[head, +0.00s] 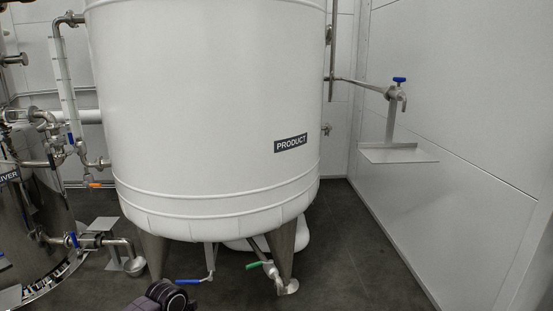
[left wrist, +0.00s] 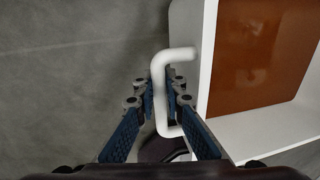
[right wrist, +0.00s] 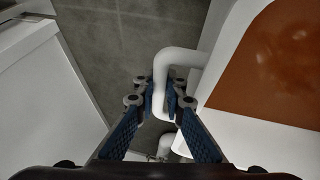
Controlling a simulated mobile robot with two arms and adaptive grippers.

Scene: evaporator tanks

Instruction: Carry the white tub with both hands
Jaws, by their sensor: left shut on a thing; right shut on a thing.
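The white tub (left wrist: 207,60) shows only in the wrist views; brown-orange liquid or a brown-orange surface fills much of its inside. In the left wrist view my left gripper (left wrist: 163,90) is shut on a bent white handle (left wrist: 181,55) on the tub's side. The right wrist view shows another part of the tub (right wrist: 250,135). There my right gripper (right wrist: 166,90) is shut on a similar white handle (right wrist: 181,56).
A large white tank (head: 215,100) labelled PRODUCT stands ahead on metal legs, with blue (head: 188,281) and green (head: 257,265) valve handles below. A steel tank (head: 40,240) stands left. A tap (head: 397,95) over a small shelf (head: 398,154) is right. Dark floor (head: 355,260) is clear there.

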